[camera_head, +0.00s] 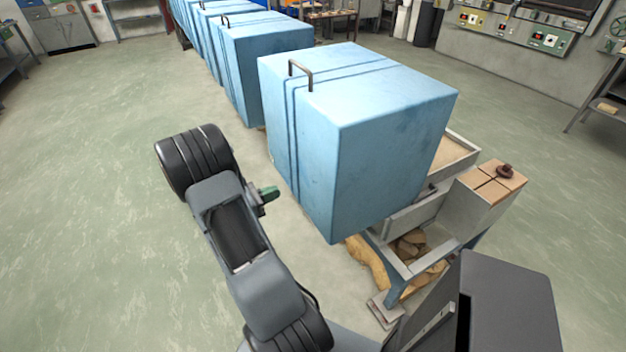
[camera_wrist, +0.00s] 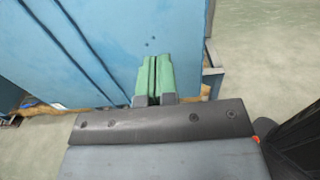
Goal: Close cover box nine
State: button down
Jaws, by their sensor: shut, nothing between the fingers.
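A large light-blue cover box (camera_head: 350,120) with a dark handle (camera_head: 301,72) on top stands nearest me, on a grey metal stand (camera_head: 405,262). Two darker bands run over its top and down its side. I see no number on it. My gripper (camera_head: 270,193) has green fingers and is beside the box's left side, low down. In the wrist view the blue wall (camera_wrist: 105,45) fills much of the upper picture. The fingers (camera_wrist: 153,76) are together and empty in front of it. I cannot tell whether they touch the wall.
More blue boxes (camera_head: 255,55) with handles stand in a row behind. The stand holds an open bin with brown lumps (camera_head: 410,243) and a tan block top with a dark ring (camera_head: 505,171). Open green-grey floor (camera_head: 90,200) lies to the left.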

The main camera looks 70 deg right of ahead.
aim_at(320, 175)
jog(key=p+x, duration=0.3)
jog(key=x, duration=1)
jog(key=shift+s+d+f, duration=0.1)
jog(key=shift+s+d, duration=0.1)
jog(key=shift+d, duration=0.15)
